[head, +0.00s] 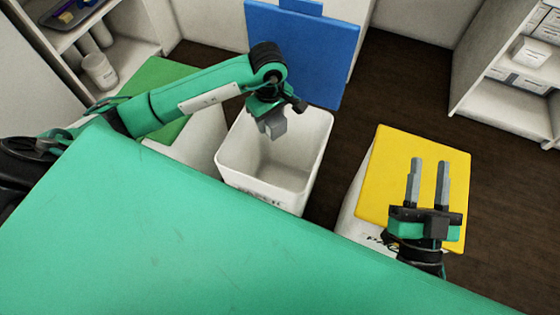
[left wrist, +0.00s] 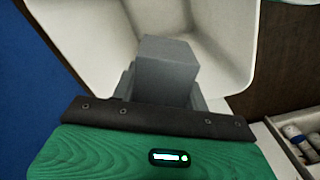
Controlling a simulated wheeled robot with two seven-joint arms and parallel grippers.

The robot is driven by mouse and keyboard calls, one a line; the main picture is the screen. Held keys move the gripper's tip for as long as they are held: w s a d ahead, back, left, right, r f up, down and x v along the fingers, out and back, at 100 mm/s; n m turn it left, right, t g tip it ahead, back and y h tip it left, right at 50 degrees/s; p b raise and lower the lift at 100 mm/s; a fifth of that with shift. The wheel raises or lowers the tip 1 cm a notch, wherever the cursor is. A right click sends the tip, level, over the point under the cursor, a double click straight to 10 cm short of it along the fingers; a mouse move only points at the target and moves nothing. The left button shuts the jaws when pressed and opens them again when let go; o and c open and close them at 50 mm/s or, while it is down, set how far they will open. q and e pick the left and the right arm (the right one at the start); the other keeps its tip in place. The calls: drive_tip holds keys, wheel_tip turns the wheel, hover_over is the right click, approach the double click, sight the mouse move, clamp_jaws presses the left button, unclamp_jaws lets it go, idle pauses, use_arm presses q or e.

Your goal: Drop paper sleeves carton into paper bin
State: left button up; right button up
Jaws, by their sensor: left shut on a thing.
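A small grey carton (head: 274,127) is held in my left gripper (head: 271,119), above the opening of a white bin (head: 232,165) with a raised blue lid (head: 305,50). The label on this bin's front is too small to read. In the left wrist view the carton (left wrist: 166,68) sits between the fingers, with the bin's white inner walls (left wrist: 215,30) behind it. My right gripper (head: 429,175) is open and empty, in front of the yellow lid (head: 385,175) of another bin.
The yellow-lidded bin is closed; its label is partly hidden and seems to start with "PA". A green lid (head: 150,75) covers a bin on the left. A green surface (head: 180,245) fills the foreground. Shelves stand at the left (head: 120,55) and right (head: 490,108). Dark floor lies between.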

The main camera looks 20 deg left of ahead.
use_arm(q)
drive_tip(key=shift+f, duration=0.4)
use_arm(e)
drive_tip(key=shift+s+d+r+t, duration=0.1)
drive_tip(key=shift+d+r+t, duration=0.1)
drive_tip(key=shift+r+t, duration=0.25)
drive_tip(key=shift+s+d+r+t, duration=0.15)
drive_tip(key=shift+r+t, duration=0.2)
drive_tip(key=shift+r, duration=0.2)
drive_tip(key=shift+w, duration=0.1)
use_arm(q)
drive_tip(key=o, duration=1)
drive_tip(key=shift+o, duration=0.2)
drive_tip(key=shift+r, duration=0.25)
wheel_tip(320, 180, up, 12)
drive_tip(key=shift+r+p, duration=0.15)
drive_tip(key=shift+p, duration=1.05)
drive_tip(key=shift+r, duration=0.5)
use_arm(e)
drive_tip(key=s+a+f+g, duration=0.1)
drive_tip(key=f+g, duration=0.3)
drive_tip(key=f, duration=0.2)
drive_tip(key=a+f+g, duration=0.2)
drive_tip(key=f+g, duration=0.2)
drive_tip(key=f, duration=0.2)
drive_tip(key=shift+s+a, duration=0.25)
drive_tip(key=shift+s, duration=0.15)
